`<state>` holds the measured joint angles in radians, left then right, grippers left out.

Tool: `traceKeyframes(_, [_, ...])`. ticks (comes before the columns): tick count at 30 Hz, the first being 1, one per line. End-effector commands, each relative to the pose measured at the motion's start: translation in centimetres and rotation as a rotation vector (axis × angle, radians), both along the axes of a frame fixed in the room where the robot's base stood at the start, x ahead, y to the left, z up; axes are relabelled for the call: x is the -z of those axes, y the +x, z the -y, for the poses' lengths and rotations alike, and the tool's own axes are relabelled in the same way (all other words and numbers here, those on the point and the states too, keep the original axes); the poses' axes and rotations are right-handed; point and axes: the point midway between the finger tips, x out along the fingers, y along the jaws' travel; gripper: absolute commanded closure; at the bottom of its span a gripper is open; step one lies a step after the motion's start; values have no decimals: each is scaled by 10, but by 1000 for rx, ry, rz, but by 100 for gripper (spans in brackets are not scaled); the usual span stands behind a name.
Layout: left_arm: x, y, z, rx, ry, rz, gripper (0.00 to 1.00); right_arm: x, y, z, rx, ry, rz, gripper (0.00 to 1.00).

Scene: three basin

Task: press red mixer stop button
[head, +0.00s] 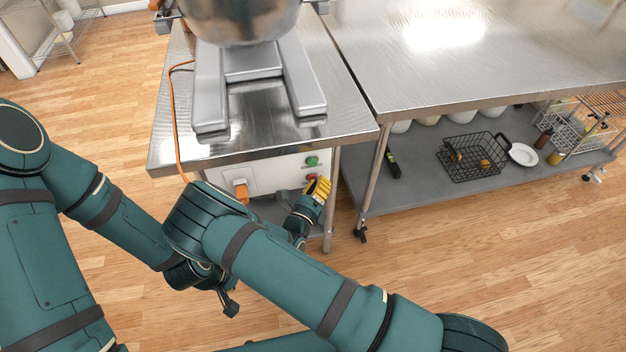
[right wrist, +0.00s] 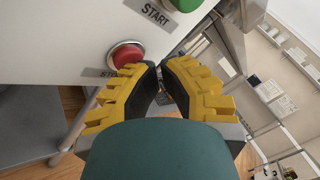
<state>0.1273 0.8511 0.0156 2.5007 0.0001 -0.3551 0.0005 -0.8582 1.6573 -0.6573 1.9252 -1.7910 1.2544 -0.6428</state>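The red stop button (head: 311,177) is on the white panel below the mixer's table, under the green start button (head: 312,161). In the right wrist view the red button (right wrist: 127,56) sits in a silver ring, with a partly covered "STOP" label below it. My right gripper (head: 319,187), with yellow fingers, is close to the red button. In the right wrist view its fingertips (right wrist: 160,66) come together, empty, just right of the button; contact cannot be told. My left gripper (head: 229,304) is low and partly hidden behind my right arm.
The mixer (head: 240,20) stands on the steel table (head: 190,150). An orange cord (head: 174,110) runs down to an orange plug (head: 241,191) on the panel. A table leg (head: 331,215) is right of the buttons. A steel counter (head: 400,85) stands at right; the wooden floor (head: 450,240) before it is clear.

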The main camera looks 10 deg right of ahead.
Motion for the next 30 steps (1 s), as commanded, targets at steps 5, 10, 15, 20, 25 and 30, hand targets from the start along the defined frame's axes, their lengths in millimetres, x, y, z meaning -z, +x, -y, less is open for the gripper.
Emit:
traceKeyframes(5, [-3, 0, 0, 0, 0, 0, 53, -1, -5, 0, -1, -1, 0, 100])
traceKeyframes(10, [-7, 0, 0, 0, 0, 0, 53, -1, -14, 0, -1, 0, 0, 100])
traceKeyframes(15, [-8, 0, 0, 0, 0, 0, 53, 0, -19, 0, 0, 0, 0, 100])
traceKeyframes(20, [-8, 0, 0, 0, 0, 0, 53, 0, -19, 0, 0, 0, 0, 100])
traceKeyframes(25, [-9, 0, 0, 0, 0, 0, 53, 0, -21, 0, 0, -1, -1, 100])
traceKeyframes(30, [-14, 0, 0, 0, 0, 0, 53, -1, -32, 0, -1, -2, -2, 100])
